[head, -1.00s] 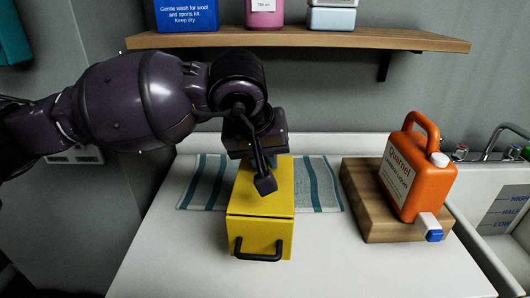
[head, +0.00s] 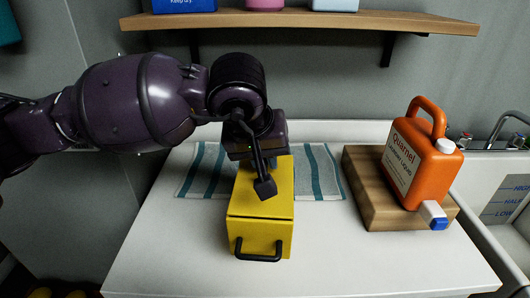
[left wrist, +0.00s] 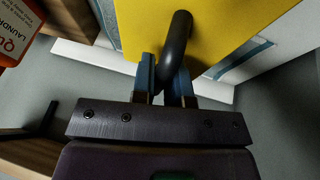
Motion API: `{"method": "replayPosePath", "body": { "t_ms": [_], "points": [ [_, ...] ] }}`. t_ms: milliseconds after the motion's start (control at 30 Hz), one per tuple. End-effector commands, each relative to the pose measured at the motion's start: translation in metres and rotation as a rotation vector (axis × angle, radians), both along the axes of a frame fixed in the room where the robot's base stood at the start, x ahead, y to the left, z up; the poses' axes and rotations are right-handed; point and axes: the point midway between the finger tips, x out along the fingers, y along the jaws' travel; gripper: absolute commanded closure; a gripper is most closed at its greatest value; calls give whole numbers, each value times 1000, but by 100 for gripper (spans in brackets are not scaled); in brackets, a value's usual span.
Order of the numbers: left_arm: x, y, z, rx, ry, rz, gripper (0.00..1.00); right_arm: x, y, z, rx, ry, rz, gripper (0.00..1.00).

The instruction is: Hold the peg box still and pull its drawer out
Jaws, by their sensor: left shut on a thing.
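The yellow peg box (head: 280,195) stands on the white counter, partly on a striped towel. Its drawer front (head: 245,232) faces me with a black bar handle (head: 258,257) and looks flush with the box. My left gripper (head: 271,163) is over the back part of the box. In the left wrist view its two blue fingers (left wrist: 163,72) are shut on a black rounded peg (left wrist: 178,38) against the yellow surface (left wrist: 225,22). The peg is hidden in the head view. My right gripper is not in view, and nothing touches the drawer handle.
An orange bottle (head: 421,160) stands on a wooden board (head: 365,185) to the right, beside the sink (head: 505,225). The striped towel (head: 320,175) lies under the box. A shelf (head: 300,18) runs above. The counter (head: 190,250) is clear in front and at left.

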Motion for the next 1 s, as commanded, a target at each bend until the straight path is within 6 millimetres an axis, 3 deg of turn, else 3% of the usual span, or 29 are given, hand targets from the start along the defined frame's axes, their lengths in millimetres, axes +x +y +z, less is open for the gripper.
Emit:
{"method": "replayPosePath", "body": {
  "t_ms": [1000],
  "points": [
    [0,0,-33,-1,1,-1,100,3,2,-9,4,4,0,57]
  ]
}}
